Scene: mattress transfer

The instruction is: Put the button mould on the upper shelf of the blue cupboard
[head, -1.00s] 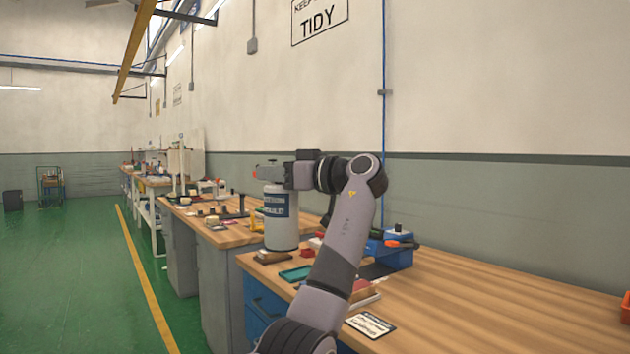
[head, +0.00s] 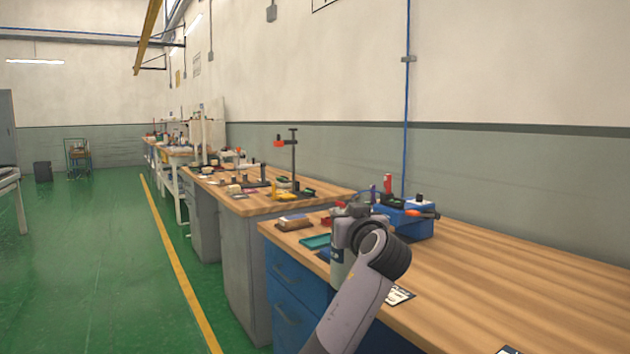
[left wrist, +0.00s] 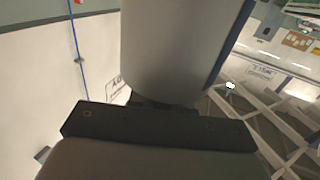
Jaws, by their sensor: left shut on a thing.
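My left gripper (head: 352,212) is shut on a pale grey cylindrical canister (head: 341,268) with a dark blue label. The canister hangs upright below the gripper, in front of the near workbench. In the left wrist view the canister (left wrist: 175,50) fills the upper middle, pressed close to the dark gripper body (left wrist: 155,125). The label cannot be read, so I cannot tell whether this is the button mould. My arm hides part of the canister. No blue cupboard with shelves can be made out. My right gripper is not in view.
The near workbench (head: 530,275) has a wide bare wooden top at right and blue drawers (head: 288,297) below. A blue box (head: 405,220), a teal tray (head: 315,241) and a brown block (head: 293,222) lie on it. Green floor (head: 110,280) at left is clear.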

